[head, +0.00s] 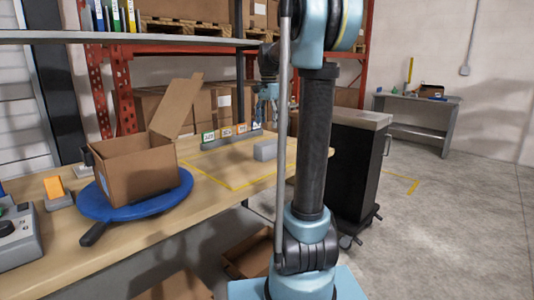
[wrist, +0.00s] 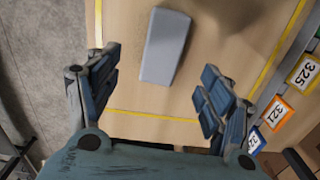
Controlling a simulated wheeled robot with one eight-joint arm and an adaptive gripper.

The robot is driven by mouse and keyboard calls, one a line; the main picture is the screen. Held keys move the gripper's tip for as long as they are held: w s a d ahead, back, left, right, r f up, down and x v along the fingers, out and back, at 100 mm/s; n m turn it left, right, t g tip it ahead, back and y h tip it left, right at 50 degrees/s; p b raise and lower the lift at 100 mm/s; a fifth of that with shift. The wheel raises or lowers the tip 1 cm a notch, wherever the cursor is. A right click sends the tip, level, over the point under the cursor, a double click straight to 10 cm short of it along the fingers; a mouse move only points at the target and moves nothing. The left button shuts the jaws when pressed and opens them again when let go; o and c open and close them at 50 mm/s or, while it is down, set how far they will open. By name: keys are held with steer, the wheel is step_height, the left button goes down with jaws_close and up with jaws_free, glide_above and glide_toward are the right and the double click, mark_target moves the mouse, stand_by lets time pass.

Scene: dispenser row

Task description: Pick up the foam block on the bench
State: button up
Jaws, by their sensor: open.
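The foam block (wrist: 165,46) is a plain grey rectangular block lying on the wooden bench (wrist: 130,92). In the head view the grey block (head: 265,150) sits at the bench's far right end, inside a yellow taped outline and partly beside my arm. My gripper (wrist: 156,90) is open and empty above the bench. In the wrist view the block lies ahead of the fingers, its near end roughly between the fingertips, with bare bench on both sides. In the head view my gripper (head: 265,92) shows small, above the block.
A row of numbered dispenser labels (head: 225,133) runs along the bench's back edge, close to my right finger in the wrist view. An open cardboard box (head: 135,170) stands on a blue turntable (head: 165,203). A black cabinet (head: 355,165) stands right of the bench.

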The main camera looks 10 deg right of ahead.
mark_target(268, 142)
step_height(268, 142, down, 5)
steer(key=shift+f, duration=0.1)
steer(key=shift+w+f, duration=0.15)
steer(key=shift+f, duration=1.15)
steer(key=shift+w+f, duration=0.15)
steer(key=shift+f, duration=1.15)
steer(key=c, duration=0.9)
